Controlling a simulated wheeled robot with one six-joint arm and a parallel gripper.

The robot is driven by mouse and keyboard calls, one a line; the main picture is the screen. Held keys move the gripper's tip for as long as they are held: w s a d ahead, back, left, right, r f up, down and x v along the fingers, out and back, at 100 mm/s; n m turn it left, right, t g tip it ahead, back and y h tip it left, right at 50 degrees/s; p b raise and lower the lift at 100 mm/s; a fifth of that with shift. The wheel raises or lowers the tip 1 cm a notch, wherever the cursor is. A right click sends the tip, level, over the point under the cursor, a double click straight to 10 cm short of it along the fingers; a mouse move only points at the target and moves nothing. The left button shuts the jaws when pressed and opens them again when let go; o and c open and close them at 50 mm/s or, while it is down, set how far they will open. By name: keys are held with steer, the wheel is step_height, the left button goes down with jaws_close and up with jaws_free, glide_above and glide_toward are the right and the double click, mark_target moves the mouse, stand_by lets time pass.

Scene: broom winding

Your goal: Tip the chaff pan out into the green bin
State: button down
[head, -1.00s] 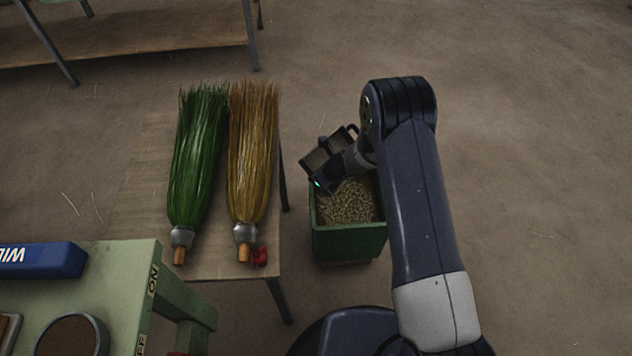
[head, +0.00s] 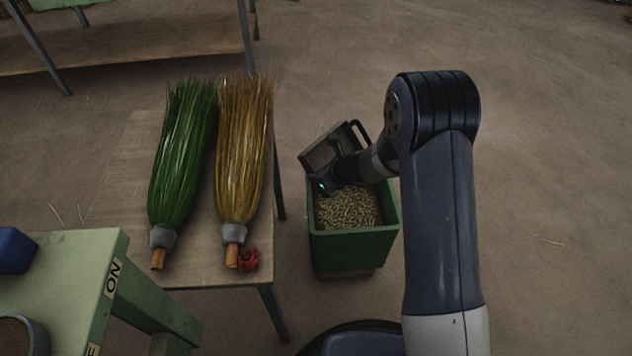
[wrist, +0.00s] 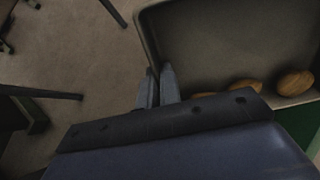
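The chaff pan (head: 322,152) is a dark, shallow, rectangular pan, held tilted over the back left part of the green bin (head: 352,250). The bin stands on the floor and holds a bed of tan chaff pieces (head: 348,208). My gripper (head: 322,184) is at the pan's near side. In the wrist view my gripper's fingers (wrist: 157,86) are close together on the pan's rim. There the pan (wrist: 220,45) shows a mostly bare inside, with a few brown pieces (wrist: 294,83) along its lower edge. My wrist hides part of the pan.
A low wooden table (head: 200,262) left of the bin carries a green broom head (head: 183,150), a yellow one (head: 240,150) and a small red object (head: 249,260). A pale green stand (head: 60,275) is at the lower left. Floor right of my arm is open.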

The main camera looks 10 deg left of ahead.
steer(key=shift+s+d+r+t+y+b, duration=0.25)
steer(key=shift+d+t+y+b, duration=0.4)
steer(key=shift+b, duration=2.65)
steer(key=shift+a+y+b, duration=0.1)
steer(key=shift+y+b, duration=0.35)
steer(key=shift+b, duration=0.4)
steer(key=y+b, duration=0.1)
steer(key=b, duration=0.3)
steer(key=s+d+r+t+y+b, duration=0.1)
steer(key=b, duration=0.3)
steer(key=shift+d+t+y, duration=0.25)
steer(key=shift+d+y, duration=0.05)
steer(key=shift+y, duration=0.1)
steer(key=shift+s+d+r+t+y, duration=0.25)
steer(key=shift+d+r+t+y, duration=0.05)
steer(key=shift+d+y, duration=0.2)
steer(key=shift+s+d+f+t+y, duration=0.1)
steer(key=shift+s+d+t+y, duration=0.5)
steer(key=shift+y, duration=0.65)
steer(key=shift+s+d+f+t+y, duration=0.15)
steer(key=shift+s+d+t+y, duration=0.2)
steer(key=shift+d+t+y, duration=0.75)
steer(key=shift+s+d+f+t+y, duration=0.1)
steer(key=shift+s+d+t+y, duration=0.5)
steer(key=shift+y, duration=0.85)
steer(key=shift+w+d, duration=0.1)
steer(key=shift+w, duration=0.05)
steer(key=shift+r, duration=0.1)
